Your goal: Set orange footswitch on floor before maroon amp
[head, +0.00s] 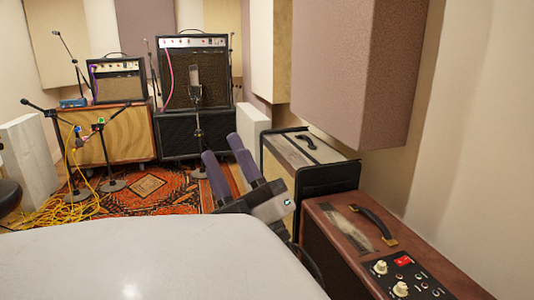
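A maroon amp (331,247) stands at the lower right by the wall, with a dark handle, a red switch and cream knobs on its top. My gripper (221,146) is near the middle of the view, its two purple-grey fingers apart and pointing up and away to the left. Nothing shows between the fingers. My gripper appears left of and beyond the maroon amp. No orange footswitch is visible. The floor in front of the maroon amp is largely hidden by my arm and my pale body.
A black-edged cream amp (312,173) stands beyond the maroon amp. Amps stacked on a tan cabinet (128,136) and a black cabinet (180,138) fill the back. Microphone stands (108,155) and yellow cables (62,208) clutter the left. A patterned rug (150,187) has bare areas.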

